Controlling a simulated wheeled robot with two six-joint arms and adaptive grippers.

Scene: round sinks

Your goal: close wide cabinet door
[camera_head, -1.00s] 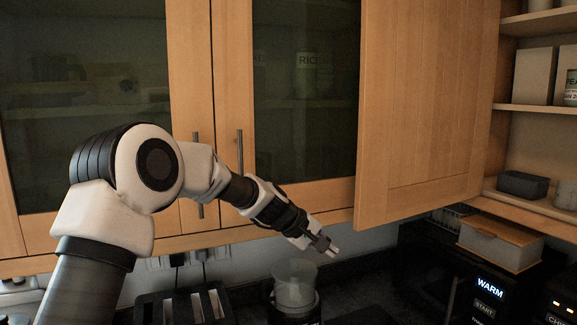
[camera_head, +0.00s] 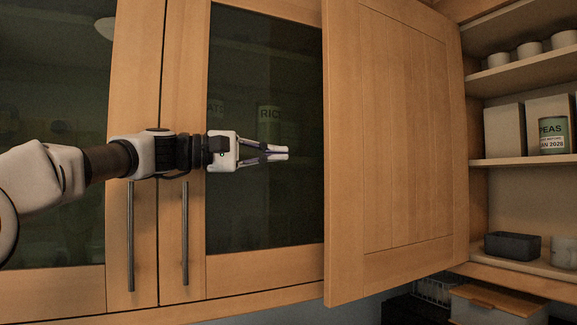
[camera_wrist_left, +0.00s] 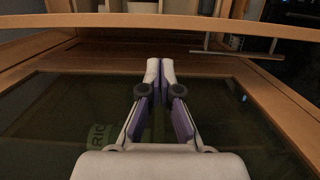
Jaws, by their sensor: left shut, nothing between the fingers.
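The wide wooden door (camera_head: 395,140) stands swung open at the right of the glass-fronted cabinet (camera_head: 265,210) in the head view. Its left edge juts nearer to me and its lower edge slopes up to the right. My left gripper (camera_head: 287,153) is shut and empty, pointing right in front of the dark glass, a short way left of the door's near edge. They look apart. In the left wrist view my gripper (camera_wrist_left: 160,66) shows its fingertips together, with a wooden edge (camera_wrist_left: 160,20) beyond them. My right gripper is out of view.
Two vertical bar handles (camera_head: 184,235) are below my left wrist. Open shelves (camera_head: 520,163) at the right hold a PEAS can (camera_head: 552,136), boxes and cups. A lidded box (camera_head: 497,304) sits low at the right.

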